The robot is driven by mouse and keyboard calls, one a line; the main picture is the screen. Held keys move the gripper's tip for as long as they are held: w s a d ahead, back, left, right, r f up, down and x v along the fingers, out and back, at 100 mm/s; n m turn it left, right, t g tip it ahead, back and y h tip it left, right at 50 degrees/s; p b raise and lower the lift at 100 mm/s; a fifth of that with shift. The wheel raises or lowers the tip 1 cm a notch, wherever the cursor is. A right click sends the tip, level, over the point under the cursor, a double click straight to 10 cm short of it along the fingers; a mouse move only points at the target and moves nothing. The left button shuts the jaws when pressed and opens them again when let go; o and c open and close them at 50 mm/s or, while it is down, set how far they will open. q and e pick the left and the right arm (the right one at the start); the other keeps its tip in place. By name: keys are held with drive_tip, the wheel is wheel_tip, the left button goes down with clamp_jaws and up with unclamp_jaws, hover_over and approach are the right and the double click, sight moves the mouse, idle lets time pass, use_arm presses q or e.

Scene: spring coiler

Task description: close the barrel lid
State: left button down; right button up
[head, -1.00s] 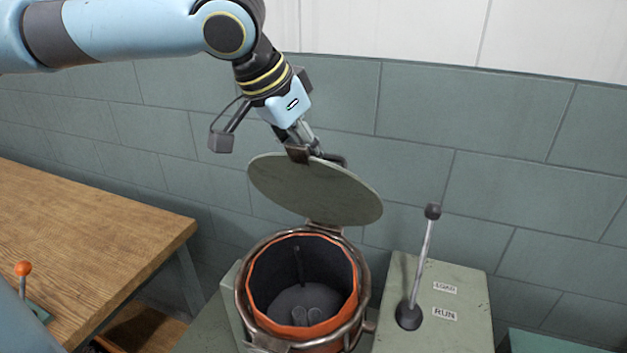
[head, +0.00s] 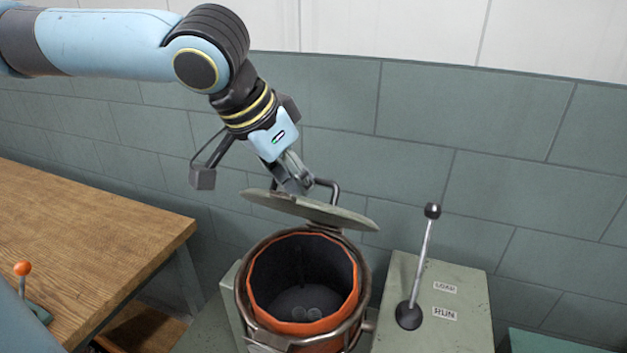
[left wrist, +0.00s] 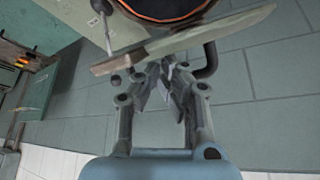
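The barrel (head: 257,285), with an orange inner rim and dark inside, stands open at the lower middle of the head view. Its round grey-green lid (head: 345,215) is hinged at the back and leans over the rear of the mouth, tilted, its edge clear of the front rim. A dark bar handle (head: 335,190) stands on the lid's outer face. My left gripper (head: 298,188) is at that face, beside the handle. The left wrist view shows its fingers (left wrist: 168,78) close to the lid (left wrist: 220,32) and handle (left wrist: 211,58); their grip is unclear. My right gripper is not in view.
Right of the barrel stands a grey-green box (head: 460,285) labelled LOAD and RUN, with an upright black-knobbed lever (head: 425,250). A wooden table (head: 90,235) with an orange-knobbed lever (head: 23,268) is at left. A green block wall (head: 470,130) is behind.

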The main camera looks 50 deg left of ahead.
use_arm(q)
drive_tip(key=shift+f, duration=0.1)
drive_tip(key=s+f, duration=0.1)
drive_tip(key=s+d+f, duration=0.1)
drive_tip(key=s+f+b, duration=0.1)
drive_tip(key=shift+d+f, duration=0.1)
drive_tip(key=shift+d, duration=0.2)
idle(0.3)
drive_tip(key=shift+s+d+f+b, duration=0.2)
drive_tip(key=shift+s+f+b, duration=0.2)
drive_tip(key=shift+f, duration=0.3)
drive_tip(key=shift+s+d+f+b, duration=0.25)
drive_tip(key=shift+s+f+b, duration=0.2)
drive_tip(key=shift+f, duration=0.2)
drive_tip(key=shift+s+d+f+b, duration=0.2)
drive_tip(key=shift+s+f+b, duration=0.2)
drive_tip(key=shift+f, duration=0.3)
